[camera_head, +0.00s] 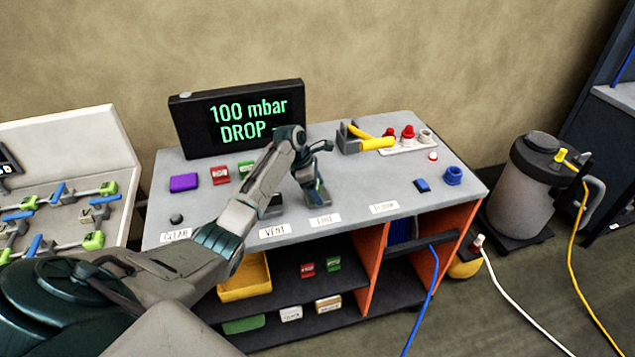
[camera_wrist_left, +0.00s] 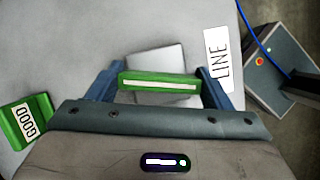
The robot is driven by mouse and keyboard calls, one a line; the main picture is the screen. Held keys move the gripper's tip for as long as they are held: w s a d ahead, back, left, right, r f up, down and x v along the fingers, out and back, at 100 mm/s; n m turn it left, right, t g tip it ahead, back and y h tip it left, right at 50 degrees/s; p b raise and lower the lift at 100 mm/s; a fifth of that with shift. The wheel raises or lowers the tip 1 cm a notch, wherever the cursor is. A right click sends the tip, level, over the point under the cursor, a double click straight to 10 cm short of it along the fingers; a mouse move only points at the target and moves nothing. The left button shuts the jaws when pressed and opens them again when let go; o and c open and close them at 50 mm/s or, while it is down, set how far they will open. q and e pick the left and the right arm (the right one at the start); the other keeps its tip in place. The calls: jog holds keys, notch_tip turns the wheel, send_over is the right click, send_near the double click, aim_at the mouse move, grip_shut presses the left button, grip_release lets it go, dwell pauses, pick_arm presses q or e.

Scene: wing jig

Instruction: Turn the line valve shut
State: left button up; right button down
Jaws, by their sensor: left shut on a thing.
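My left gripper (camera_head: 318,196) reaches down onto the grey bench top, just behind the LINE label (camera_head: 325,220). In the left wrist view its two blue fingers (camera_wrist_left: 160,86) are shut on the ends of a green bar with a white stripe, which looks like the line valve's handle (camera_wrist_left: 158,81). The handle sits over a grey square block (camera_wrist_left: 155,58). The bar runs roughly crosswise to the lettering of the LINE label (camera_wrist_left: 217,60). In the head view the gripper mostly hides the valve. My right gripper does not show.
A display (camera_head: 240,118) reads "100 mbar DROP -". A purple block (camera_head: 184,182), a red block (camera_head: 221,174) and a green block stand left of the gripper. A yellow-handled tool (camera_head: 375,142) and red knobs lie to the right.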

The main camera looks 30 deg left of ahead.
pick_arm(q)
jog(key=m+g+p, duration=0.1)
jog(key=m, duration=0.2)
jog(key=shift+r+h, duration=0.2)
jog(key=shift+h, duration=0.2)
jog(key=shift+m+g, duration=0.3)
jog(key=shift+m, duration=0.5)
jog(key=shift+w+f+m+g, duration=0.1)
jog(key=shift+m+g, duration=0.3)
jog(key=shift+m, duration=0.6)
jog(key=m+g+b, duration=0.1)
jog(key=m, duration=0.3)
jog(key=shift+g, duration=0.3)
jog(key=shift+m+g+y+b, duration=0.5)
jog(key=shift+m+g+b, duration=0.1)
jog(key=shift+m, duration=1.4)
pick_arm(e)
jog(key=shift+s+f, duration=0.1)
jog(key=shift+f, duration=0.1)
pick_arm(q)
jog(key=o, duration=1)
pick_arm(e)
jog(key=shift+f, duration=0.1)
